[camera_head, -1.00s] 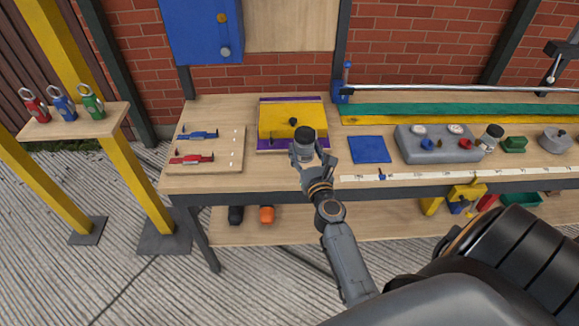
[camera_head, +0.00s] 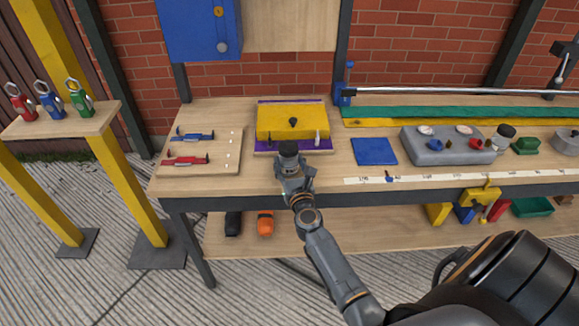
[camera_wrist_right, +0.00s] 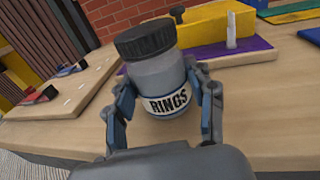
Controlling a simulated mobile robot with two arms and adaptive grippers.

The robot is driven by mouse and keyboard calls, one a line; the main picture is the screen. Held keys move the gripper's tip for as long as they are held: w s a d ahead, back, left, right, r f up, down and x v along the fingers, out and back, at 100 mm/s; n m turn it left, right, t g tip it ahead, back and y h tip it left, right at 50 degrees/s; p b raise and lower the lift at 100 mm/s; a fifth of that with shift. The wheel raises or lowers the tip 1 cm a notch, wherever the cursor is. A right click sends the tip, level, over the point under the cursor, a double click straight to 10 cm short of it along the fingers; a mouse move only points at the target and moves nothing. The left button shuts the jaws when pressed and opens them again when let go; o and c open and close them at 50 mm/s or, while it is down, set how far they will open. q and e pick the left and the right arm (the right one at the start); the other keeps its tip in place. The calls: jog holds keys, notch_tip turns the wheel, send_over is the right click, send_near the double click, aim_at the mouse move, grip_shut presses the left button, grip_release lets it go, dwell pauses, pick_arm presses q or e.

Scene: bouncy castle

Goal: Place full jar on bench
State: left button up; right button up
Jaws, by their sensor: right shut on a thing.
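A grey jar with a black lid and a "RINGS" label (camera_wrist_right: 160,84) is between the fingers of my right gripper (camera_wrist_right: 163,118) in the right wrist view. The gripper is shut on it. In the head view the jar's black lid (camera_head: 288,149) shows above my right gripper (camera_head: 294,178), near the bench's front edge. The jar is close to upright and in front of the purple mat. The bench (camera_head: 330,176) has a light wooden top. I cannot tell whether the jar's base touches it. My left gripper is not in view.
A yellow block (camera_head: 270,121) on a purple mat (camera_head: 265,149) is behind the jar. A board with calipers (camera_head: 215,165) lies left, a blue square mat (camera_head: 374,152) right. Another jar (camera_head: 503,136) stands beside the grey gauge block (camera_head: 440,148).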

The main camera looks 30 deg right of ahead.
jog(key=shift+r, duration=0.1)
jog(key=shift+f, duration=0.2)
jog(key=o, duration=1.3)
jog(key=shift+o, duration=0.2)
jog(key=shift+r, duration=0.15)
